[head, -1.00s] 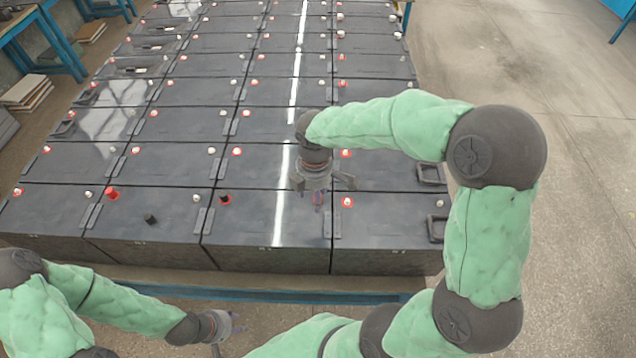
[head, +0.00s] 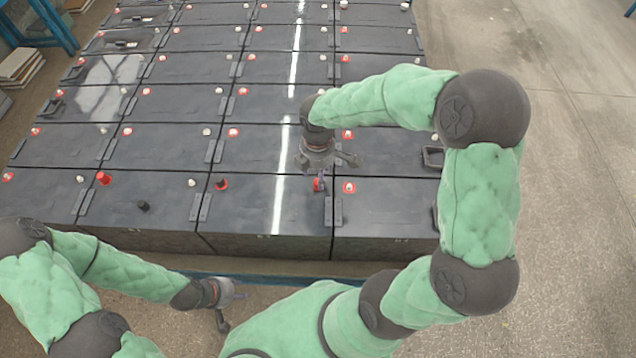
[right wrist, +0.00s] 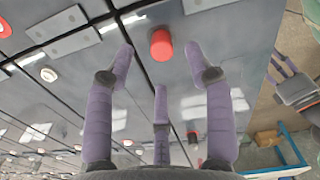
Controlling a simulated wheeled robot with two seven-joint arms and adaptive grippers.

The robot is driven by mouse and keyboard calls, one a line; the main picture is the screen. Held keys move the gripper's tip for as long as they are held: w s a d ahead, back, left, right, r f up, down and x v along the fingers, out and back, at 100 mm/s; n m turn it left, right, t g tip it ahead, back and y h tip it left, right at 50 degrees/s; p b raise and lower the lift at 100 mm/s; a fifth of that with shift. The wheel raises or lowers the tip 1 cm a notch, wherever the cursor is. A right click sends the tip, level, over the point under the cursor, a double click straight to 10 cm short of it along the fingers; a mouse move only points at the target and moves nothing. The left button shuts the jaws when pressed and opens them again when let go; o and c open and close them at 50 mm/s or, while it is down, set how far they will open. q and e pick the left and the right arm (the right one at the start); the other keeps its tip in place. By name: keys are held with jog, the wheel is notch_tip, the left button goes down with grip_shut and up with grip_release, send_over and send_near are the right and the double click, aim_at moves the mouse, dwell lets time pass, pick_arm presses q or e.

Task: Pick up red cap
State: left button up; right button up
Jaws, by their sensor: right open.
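A small red cap (right wrist: 161,44) stands upright on a dark battery, close to a seam. In the right wrist view it lies between the spread fingers of my right gripper (right wrist: 160,68), with clear gaps and no contact seen. In the head view my right gripper (head: 326,168) hangs over the front row, and the red cap (head: 318,185) shows partly hidden beside its fingers. My right gripper is open and empty. My left gripper (head: 232,306) is empty, fingers apart, before the front edge of the batteries. Another red cap (head: 103,178) stands further left.
Dark batteries (head: 265,210) fill rows going back, with red-ringed and white terminals. A black cap (head: 220,183) sits on a red-ringed terminal, and another black cap (head: 143,205) stands on the battery further left. Raised handles (head: 433,157) line the right side. Floor at right is clear.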

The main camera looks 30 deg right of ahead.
notch_tip(320, 180, down, 4)
jog(key=shift+f+b, duration=0.25)
jog(key=shift+b, duration=0.1)
jog(key=shift+s, duration=0.1)
jog(key=c, duration=0.9)
jog(key=shift+o, duration=0.2)
jog(key=shift+r, duration=0.15)
jog(key=shift+r, duration=0.6)
jog(key=s+a+r+p, duration=0.1)
jog(key=s+a+r, duration=0.2)
jog(key=r, duration=0.5)
jog(key=shift+a+p, duration=0.35)
jog(key=shift+a, duration=0.2)
jog(key=s+a+r, duration=0.1)
jog(key=a, duration=0.1)
jog(key=s+a+r, duration=0.1)
jog(key=s+a, duration=0.1)
jog(key=s+a+r, duration=0.1)
jog(key=a, duration=0.1)
jog(key=shift+s, duration=0.35)
jog(key=shift+s+a+r+p, duration=0.3)
jog(key=shift+s+a, duration=0.15)
jog(key=shift+a, duration=0.05)
jog(key=shift+o, duration=0.2)
